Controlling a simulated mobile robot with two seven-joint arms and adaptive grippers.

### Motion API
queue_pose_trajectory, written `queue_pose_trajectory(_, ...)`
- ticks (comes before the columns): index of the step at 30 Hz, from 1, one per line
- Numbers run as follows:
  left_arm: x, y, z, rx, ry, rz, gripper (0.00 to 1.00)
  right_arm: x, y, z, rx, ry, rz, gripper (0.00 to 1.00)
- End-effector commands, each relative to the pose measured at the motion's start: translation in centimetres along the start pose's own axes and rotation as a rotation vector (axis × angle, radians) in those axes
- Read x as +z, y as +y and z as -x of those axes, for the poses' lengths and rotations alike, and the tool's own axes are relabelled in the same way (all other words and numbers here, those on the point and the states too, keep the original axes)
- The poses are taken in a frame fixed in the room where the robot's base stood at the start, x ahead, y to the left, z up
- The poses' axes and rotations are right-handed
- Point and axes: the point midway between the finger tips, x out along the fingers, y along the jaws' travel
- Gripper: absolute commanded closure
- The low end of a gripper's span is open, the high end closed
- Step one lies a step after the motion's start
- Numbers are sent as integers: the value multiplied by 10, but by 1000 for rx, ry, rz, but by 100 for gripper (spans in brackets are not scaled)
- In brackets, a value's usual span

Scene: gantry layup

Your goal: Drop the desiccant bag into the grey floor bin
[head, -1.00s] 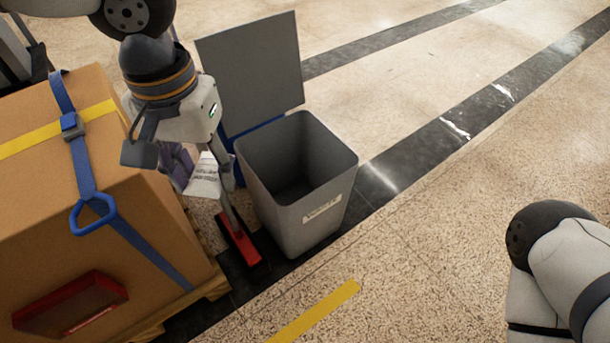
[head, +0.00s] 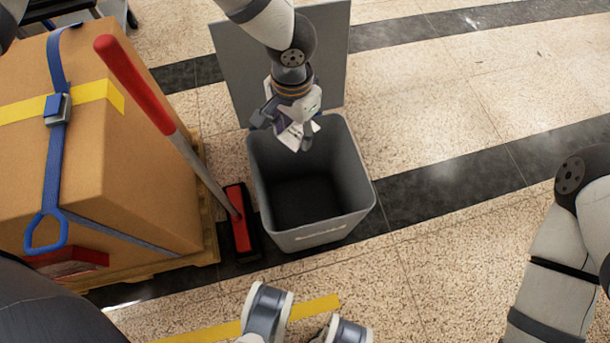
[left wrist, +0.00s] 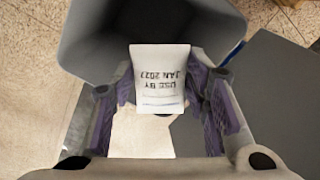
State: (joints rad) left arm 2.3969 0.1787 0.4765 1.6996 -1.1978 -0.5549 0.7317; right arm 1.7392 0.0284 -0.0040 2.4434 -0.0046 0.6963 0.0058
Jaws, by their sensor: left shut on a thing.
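The white desiccant bag (head: 297,137) is held in my left gripper (head: 287,130), over the back part of the open grey floor bin (head: 322,236). In the left wrist view, the bag (left wrist: 160,72) shows printed text reading "USE BY JAN 2027" between the purple-padded fingers, with the bin (left wrist: 100,42) behind it. The inside of the bin that shows looks dark and empty.
A strapped cardboard box (head: 130,170) sits on a wooden pallet (head: 211,235) at the left. A red-handled broom (head: 136,84) leans between the box and the bin, its red head (head: 240,222) on the floor. The floor right of the bin is clear.

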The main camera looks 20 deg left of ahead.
Motion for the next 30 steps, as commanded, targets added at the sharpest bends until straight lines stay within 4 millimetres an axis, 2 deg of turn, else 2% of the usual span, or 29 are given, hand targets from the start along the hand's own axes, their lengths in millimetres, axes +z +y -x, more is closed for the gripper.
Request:
queue_pose_trajectory(4, -1, 7, -20, 3, 7, -58, 85, 0, 0, 1, 0, 2, -1, 60)
queue_pose_trajectory(13, -1, 8, -68, 7, 5, -59, 85, -3, 0, -33, 2, -44, -1, 60)
queue_pose_trajectory(18, -2, 7, -77, 4, 9, -59, 85, -4, 0, -40, 2, -53, -1, 60)
queue_pose_trajectory(26, -3, 6, -75, 3, 11, -58, 85, -4, 0, -39, 2, -52, -1, 60)
queue_pose_trajectory(27, -3, 6, -75, 3, 11, -57, 51, -4, 0, -39, 2, -52, -1, 60)
queue_pose_trajectory(29, -3, 6, -75, 3, 11, -57, 37, -4, 0, -39, 2, -52, -1, 60)
queue_pose_trajectory(30, -3, 6, -75, 3, 11, -57, 34, -4, 0, -39, 2, -52, -1, 60)
